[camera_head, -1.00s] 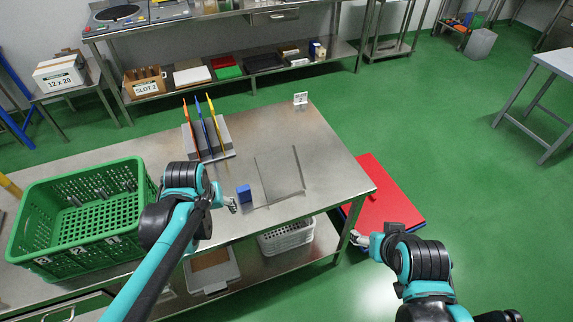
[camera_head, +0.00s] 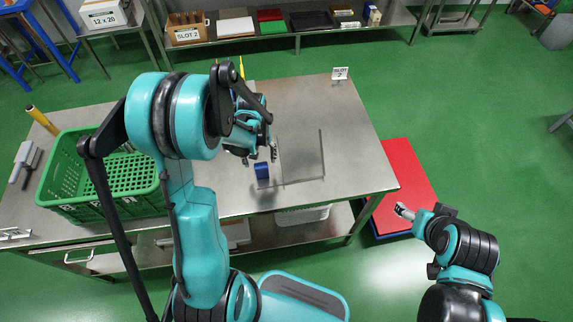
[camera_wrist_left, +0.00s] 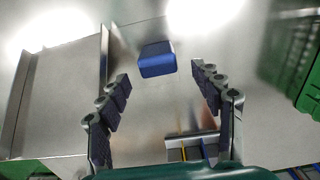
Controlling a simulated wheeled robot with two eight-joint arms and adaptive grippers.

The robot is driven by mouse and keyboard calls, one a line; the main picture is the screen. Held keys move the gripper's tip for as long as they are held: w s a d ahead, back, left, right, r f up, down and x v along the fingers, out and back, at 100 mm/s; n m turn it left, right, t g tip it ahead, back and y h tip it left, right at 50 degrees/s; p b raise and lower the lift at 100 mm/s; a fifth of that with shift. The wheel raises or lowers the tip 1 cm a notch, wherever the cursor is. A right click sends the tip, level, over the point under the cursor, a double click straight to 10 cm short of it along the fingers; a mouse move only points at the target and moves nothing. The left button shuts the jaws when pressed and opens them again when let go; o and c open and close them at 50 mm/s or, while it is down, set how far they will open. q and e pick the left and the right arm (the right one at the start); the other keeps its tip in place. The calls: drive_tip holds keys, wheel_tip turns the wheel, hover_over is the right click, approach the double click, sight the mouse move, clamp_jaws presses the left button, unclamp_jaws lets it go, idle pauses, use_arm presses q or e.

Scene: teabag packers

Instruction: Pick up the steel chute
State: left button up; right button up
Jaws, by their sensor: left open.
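The steel chute (camera_head: 303,158), a flat metal channel with thin raised side walls, lies on the steel table. It also shows at the left of the left wrist view (camera_wrist_left: 62,92). A small blue block (camera_head: 262,172) is close beside the chute's left side; I cannot tell if they are joined. My left gripper (camera_head: 261,155) is open and empty above the table, left of the chute. In the left wrist view its spread fingers (camera_wrist_left: 162,76) point towards the blue block (camera_wrist_left: 157,58). My right gripper (camera_head: 404,211) is off the table's right side; its opening is unclear.
A green crate (camera_head: 88,200) stands on the table's left. My left arm mostly hides a rack (camera_wrist_left: 192,146) behind the gripper. A SLOT sign (camera_head: 340,74) stands at the back right corner. A red platform (camera_head: 402,180) lies on the floor to the right.

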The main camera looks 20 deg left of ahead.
sight(260, 163)
use_arm(q)
wheel_tip(260, 163, down, 4)
drive_tip(key=shift+w+r+b, duration=0.1)
drive_tip(key=shift+r+b, duration=0.05)
drive_tip(key=shift+b, duration=0.35)
drive_tip(key=shift+r, duration=0.1)
clamp_jaws()
drive_tip(key=shift+r, duration=0.1)
